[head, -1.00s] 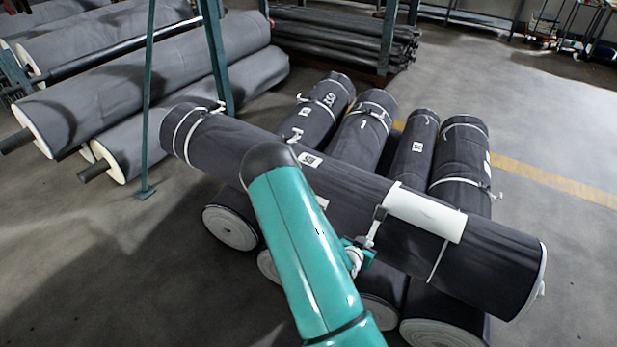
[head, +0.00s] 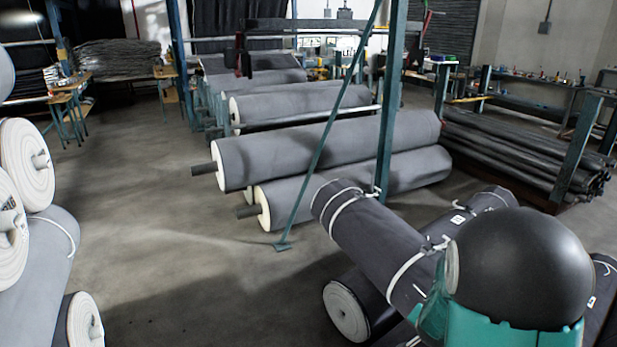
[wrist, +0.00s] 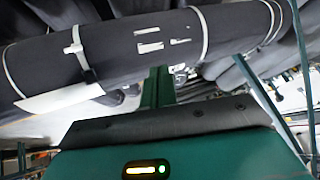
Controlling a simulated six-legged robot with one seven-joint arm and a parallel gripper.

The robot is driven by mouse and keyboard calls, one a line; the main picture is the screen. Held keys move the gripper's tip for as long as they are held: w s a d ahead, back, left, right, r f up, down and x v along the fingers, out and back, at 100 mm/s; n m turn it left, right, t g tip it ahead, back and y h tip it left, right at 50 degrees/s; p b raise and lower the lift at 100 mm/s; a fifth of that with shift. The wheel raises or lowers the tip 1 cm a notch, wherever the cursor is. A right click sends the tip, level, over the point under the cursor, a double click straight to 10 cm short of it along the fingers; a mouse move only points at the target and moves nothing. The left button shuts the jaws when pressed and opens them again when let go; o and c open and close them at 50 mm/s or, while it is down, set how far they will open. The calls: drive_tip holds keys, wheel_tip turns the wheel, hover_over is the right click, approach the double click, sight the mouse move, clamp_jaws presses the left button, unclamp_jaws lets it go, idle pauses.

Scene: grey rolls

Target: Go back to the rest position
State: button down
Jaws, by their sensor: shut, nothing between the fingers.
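My arm's black rounded joint and teal link fill the lower right of the head view and hide part of the rolls behind them. A dark grey strapped roll (head: 370,235) lies across other rolls beside my arm in the head view. A dark roll with white straps and small white labels (wrist: 125,50) crosses the top of the wrist view. Below it a teal housing of mine with a black edge and a lit lamp fills the bottom.
A lower dark roll (head: 350,300) lies under the crossing roll. Large grey rolls (head: 330,145) rest behind a slanted green brace (head: 325,140) and a post (head: 391,110). Pale rolls (head: 45,250) stack at the left edge. The floor (head: 190,260) at left centre is clear.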

drive_tip(key=s+a+r+n+y, duration=0.2)
drive_tip(key=s+a+r+n, duration=0.1)
drive_tip(key=a+r, duration=0.4)
drive_tip(key=s+a+r+n+y, duration=0.25)
drive_tip(key=a+r, duration=0.35)
drive_tip(key=r, duration=0.3)
drive_tip(key=s+a+r+n, duration=0.2)
drive_tip(key=s+r, duration=0.2)
drive_tip(key=s, duration=0.3)
drive_tip(key=s+a+r+n+g, duration=0.1)
drive_tip(key=s+a+r+n, duration=0.2)
drive_tip(key=s+r, duration=0.2)
drive_tip(key=s, duration=0.2)
drive_tip(key=shift+s, duration=0.35)
drive_tip(key=shift+r+h, duration=0.1)
drive_tip(key=shift+h, duration=0.15)
